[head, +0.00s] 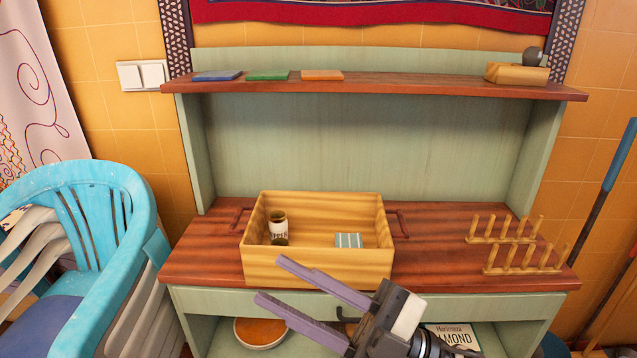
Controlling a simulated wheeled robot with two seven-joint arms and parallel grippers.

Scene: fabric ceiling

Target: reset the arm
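My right gripper (272,280) reaches in from the bottom of the head view. Its two long purple fingers are spread apart with nothing between them. The fingertips point up and left, in front of the wooden box (318,268) in the picture, and hide a bit of its lower front. I cannot tell whether they touch it. My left gripper is not in view.
The box holds a labelled can (279,226) and a striped packet (348,240). A wooden peg rack (522,260) stands right on the reddish counter (440,265). Above is a shelf (400,87); below, a bowl (260,333) and a book (452,337). A blue chair (130,190) stands left.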

